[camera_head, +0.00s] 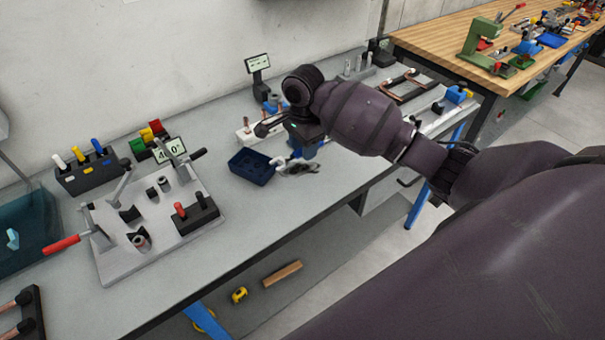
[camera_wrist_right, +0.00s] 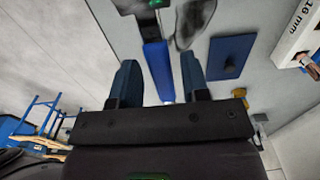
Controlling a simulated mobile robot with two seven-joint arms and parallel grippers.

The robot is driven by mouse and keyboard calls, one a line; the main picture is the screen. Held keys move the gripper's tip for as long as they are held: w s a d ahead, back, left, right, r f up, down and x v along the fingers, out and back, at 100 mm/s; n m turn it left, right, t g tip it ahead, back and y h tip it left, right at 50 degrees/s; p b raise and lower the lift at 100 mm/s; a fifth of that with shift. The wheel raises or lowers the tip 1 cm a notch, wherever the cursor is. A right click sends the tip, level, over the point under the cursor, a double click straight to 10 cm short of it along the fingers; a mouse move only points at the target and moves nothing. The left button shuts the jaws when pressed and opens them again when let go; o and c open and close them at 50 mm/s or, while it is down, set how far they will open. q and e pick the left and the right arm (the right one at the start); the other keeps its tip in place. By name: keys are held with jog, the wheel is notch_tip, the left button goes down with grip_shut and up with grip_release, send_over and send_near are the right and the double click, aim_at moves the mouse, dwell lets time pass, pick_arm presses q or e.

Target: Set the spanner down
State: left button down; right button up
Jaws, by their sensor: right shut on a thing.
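My right gripper (camera_head: 308,148) is low over the middle of the grey workbench, near its back part. In the right wrist view, a blue handle, which I take to be the spanner's (camera_wrist_right: 157,70), lies between its two dark blue fingers. The gripper is shut on it. The handle's upper end meets a dark and pale part with a green patch, cut off by the picture's top edge. In the head view the gripper and wrist hide most of the spanner. I cannot tell whether it touches the bench. My left gripper is in neither view.
A bending fixture on a metal plate (camera_head: 110,262) stands to the left. A small display on a stand (camera_head: 258,64) is behind. Bare bench lies in front of the tray.

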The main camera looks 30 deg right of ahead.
aim_at(303, 182)
notch_tip(303, 182, down, 11)
jog(key=shift+r, duration=0.1)
dwell(0.4)
jog(key=shift+f, duration=0.2)
jog(key=o, duration=1)
notch_tip(303, 182, up, 12)
jog(key=shift+r, duration=0.2)
